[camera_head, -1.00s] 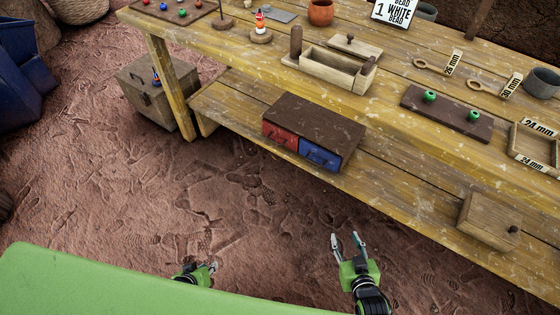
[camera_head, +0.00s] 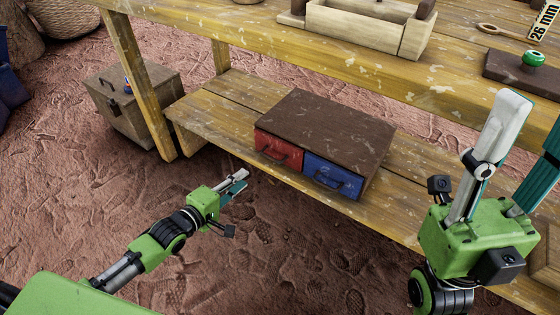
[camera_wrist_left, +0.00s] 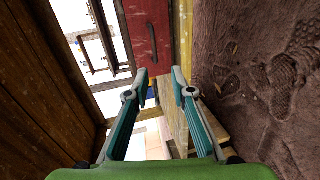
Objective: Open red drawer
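The red drawer (camera_head: 278,147) is shut in the left half of the front of a small brown cabinet (camera_head: 330,123) on the bench's lower shelf. It has a dark bar handle (camera_head: 277,155). My left gripper (camera_head: 240,181) is in front of and below the red drawer, apart from it, pointing towards the shelf. In the left wrist view the red drawer (camera_wrist_left: 149,25) and its handle (camera_wrist_left: 152,42) show beyond the spread fingers (camera_wrist_left: 156,84), with nothing between them. My right gripper (camera_head: 535,112) is open and empty, raised at the right.
A blue drawer (camera_head: 333,177) sits right beside the red one. The wooden bench top (camera_head: 350,62) overhangs the lower shelf (camera_head: 215,115). A wooden chest (camera_head: 135,110) stands at the left. The dirt floor before the shelf is clear.

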